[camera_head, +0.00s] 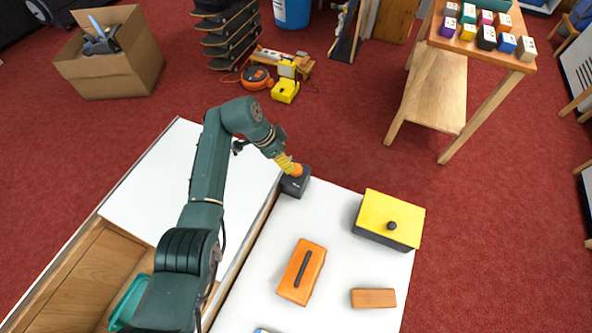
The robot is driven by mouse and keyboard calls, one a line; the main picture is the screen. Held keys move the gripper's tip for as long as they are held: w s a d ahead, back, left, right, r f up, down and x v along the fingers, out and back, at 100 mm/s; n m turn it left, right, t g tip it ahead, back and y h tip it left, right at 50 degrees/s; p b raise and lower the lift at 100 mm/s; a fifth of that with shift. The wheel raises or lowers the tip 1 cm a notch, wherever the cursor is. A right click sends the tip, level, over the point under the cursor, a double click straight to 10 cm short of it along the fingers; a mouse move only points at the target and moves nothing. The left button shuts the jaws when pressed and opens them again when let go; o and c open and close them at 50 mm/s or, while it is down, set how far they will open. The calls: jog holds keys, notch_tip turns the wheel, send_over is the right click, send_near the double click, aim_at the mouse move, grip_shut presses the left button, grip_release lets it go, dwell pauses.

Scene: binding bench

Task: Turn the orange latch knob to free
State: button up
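An orange knob (297,170) sits on a dark grey block (296,184) at the far end of the white bench top. My gripper (290,166) has yellow fingers and comes down at the knob from the upper left. The fingertips are at the knob and partly cover it. At this size I cannot tell whether they are closed on it or only next to it. The knob's marking or turn angle is too small to read.
On the white bench (262,248) lie an orange box (290,288) with a dark bar, a yellow-lidded box (390,212) with a black knob, and a wooden block (373,298). A blue item (262,330) shows at the bottom edge. A wooden side table (470,50) stands beyond.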

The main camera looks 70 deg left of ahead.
jog(key=b+x, duration=0.2)
jog(key=x, duration=0.7)
jog(key=shift+w+f+b, duration=0.15)
jog(key=shift+f+b, duration=0.05)
jog(key=shift+b, duration=0.2)
jog(key=c, duration=1.2)
